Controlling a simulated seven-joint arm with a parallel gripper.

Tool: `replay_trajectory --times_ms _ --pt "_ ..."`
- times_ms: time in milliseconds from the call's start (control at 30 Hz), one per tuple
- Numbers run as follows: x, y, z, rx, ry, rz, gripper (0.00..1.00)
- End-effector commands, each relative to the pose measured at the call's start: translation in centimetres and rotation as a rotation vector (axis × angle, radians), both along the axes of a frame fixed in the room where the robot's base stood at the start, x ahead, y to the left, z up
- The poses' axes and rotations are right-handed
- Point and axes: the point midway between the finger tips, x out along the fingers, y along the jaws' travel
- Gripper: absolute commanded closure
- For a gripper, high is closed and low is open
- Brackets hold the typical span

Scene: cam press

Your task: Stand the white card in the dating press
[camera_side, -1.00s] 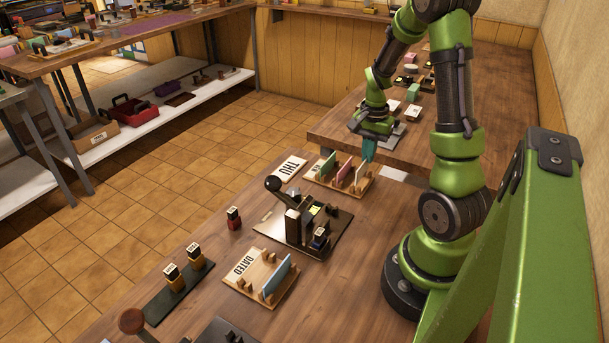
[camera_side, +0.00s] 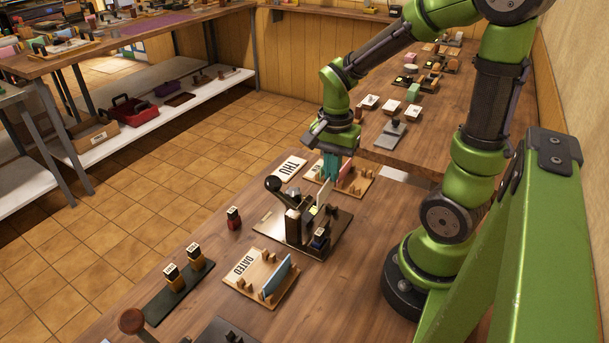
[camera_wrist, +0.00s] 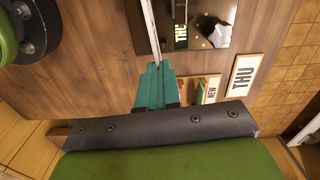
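My gripper (camera_side: 331,172), with teal fingers, is shut on the white card (camera_side: 323,193). It holds the card upright just behind the dating press (camera_side: 292,226), above the table. The press is black with a ball-ended lever on a dark base plate. In the wrist view the fingers (camera_wrist: 155,86) grip the card (camera_wrist: 150,28), which shows nearly edge-on beside the press plate (camera_wrist: 222,14). Whether the card's lower edge touches anything is unclear.
A THU sign (camera_side: 290,168) lies left of the rack. A small red-based stamp (camera_side: 234,218) stands left of the press. In front are the DATED rack (camera_side: 243,283) with a blue card (camera_side: 277,275) and a stamp stand (camera_side: 181,291). Table right of the press is clear.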

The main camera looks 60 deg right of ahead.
Motion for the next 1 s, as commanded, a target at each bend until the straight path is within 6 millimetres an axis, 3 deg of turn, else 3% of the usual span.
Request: replay_trajectory --times_ms 567,1000 --pt "-0.2 0.0 -0.4 -0.005 0.001 -0.082 1.0" --pt "-0.2 0.0 -3.5 -0.004 0.003 -0.081 1.0"
